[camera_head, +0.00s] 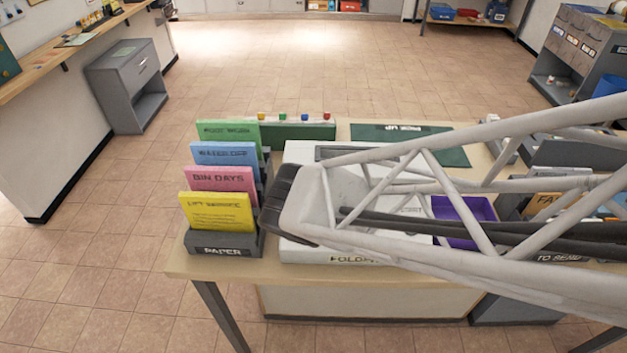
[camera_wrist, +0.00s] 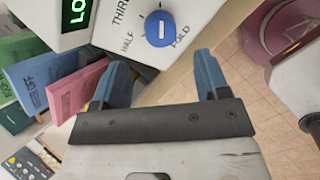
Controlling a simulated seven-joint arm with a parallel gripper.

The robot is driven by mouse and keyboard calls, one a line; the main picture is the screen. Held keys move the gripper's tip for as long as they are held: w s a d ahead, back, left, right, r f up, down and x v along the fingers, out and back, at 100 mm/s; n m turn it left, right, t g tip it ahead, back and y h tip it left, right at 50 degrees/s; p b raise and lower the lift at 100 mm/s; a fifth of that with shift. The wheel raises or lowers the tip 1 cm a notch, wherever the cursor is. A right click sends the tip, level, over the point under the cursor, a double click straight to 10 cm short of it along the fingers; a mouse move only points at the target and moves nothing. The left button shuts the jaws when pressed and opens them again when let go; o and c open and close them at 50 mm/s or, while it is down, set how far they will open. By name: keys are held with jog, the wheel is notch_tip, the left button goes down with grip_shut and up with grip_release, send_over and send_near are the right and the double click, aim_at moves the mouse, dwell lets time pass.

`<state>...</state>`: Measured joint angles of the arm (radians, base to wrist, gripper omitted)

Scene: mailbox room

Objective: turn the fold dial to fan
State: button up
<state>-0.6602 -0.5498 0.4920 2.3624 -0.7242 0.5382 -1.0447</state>
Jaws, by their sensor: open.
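The fold dial (camera_wrist: 161,29) is a round blue knob with a white mark on the white folding machine (camera_wrist: 112,42). The words THIRD, HALF and FOLD show around it in the wrist view; no FAN label is visible. I cannot tell which setting the mark points to. My gripper (camera_wrist: 161,60) is open, its two blue fingers apart and empty, with the dial beyond and between the tips. They look apart from the dial. In the head view the folding machine (camera_head: 308,252) stands on the table, its dial hidden by my arm.
A paper rack (camera_head: 222,243) with yellow, pink, blue and green sheets stands close left of the machine. A purple tray (camera_head: 478,208) is to the right. A green PICK UP mat (camera_head: 455,157) lies behind on the table (camera_head: 190,262). A green-lit display (camera_wrist: 75,12) is near the dial.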

jog(key=shift+x, duration=3.3)
jog(key=shift+s, duration=0.1)
jog(key=shift+c, duration=0.4)
jog(key=c, duration=0.8)
jog(key=shift+n, duration=0.6)
jog(key=shift+c, duration=0.2)
jog(key=o, duration=0.9)
jog(key=shift+v, duration=3.9)
